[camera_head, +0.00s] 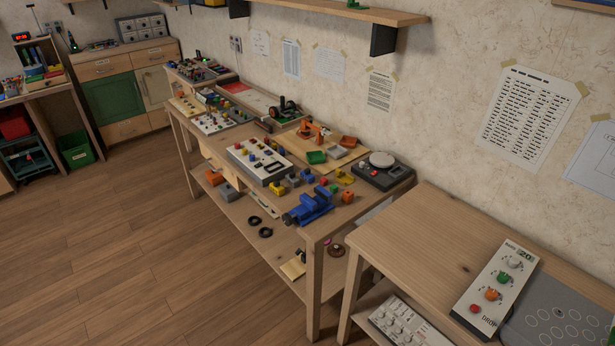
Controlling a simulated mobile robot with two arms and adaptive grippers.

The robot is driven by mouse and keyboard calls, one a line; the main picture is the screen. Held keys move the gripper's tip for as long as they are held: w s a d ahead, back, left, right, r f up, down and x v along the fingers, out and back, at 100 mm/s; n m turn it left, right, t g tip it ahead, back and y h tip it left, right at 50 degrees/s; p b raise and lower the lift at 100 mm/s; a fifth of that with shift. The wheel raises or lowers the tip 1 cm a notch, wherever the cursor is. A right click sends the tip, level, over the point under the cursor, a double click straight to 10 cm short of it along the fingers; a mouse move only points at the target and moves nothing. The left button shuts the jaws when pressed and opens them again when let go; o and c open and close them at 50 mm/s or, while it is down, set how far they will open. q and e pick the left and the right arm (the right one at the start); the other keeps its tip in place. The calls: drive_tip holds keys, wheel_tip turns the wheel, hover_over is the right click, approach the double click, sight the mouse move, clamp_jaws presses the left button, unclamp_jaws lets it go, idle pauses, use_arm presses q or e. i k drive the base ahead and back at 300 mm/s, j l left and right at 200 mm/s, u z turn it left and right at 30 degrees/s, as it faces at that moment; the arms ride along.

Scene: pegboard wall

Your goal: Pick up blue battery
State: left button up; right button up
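No blue battery can be made out for certain. Several blue things sit on the long wooden workbench (331,224): a large blue vise-like piece (309,207) at its near front corner, and small blue blocks (308,177) behind it among red, yellow and orange ones. At this size I cannot tell whether any of the small blue pieces is a battery. Neither of my grippers is in view.
A wooden table (425,245) on the right holds a panel with knobs (497,285). A scale-like device (381,170) sits at the workbench's right end. Cabinets (125,85) and a green bin (75,151) stand at the far left. The wooden floor (150,240) in front is clear.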

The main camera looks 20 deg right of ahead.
sight(306, 174)
drive_tip(key=i+j+z, duration=0.15)
drive_tip(key=z, duration=0.3)
drive_tip(key=i+j+z, duration=0.25)
drive_tip(key=z, duration=0.2)
drive_tip(key=i+j+z, duration=0.15)
drive_tip(key=j+z, duration=0.15)
drive_tip(key=z, duration=0.15)
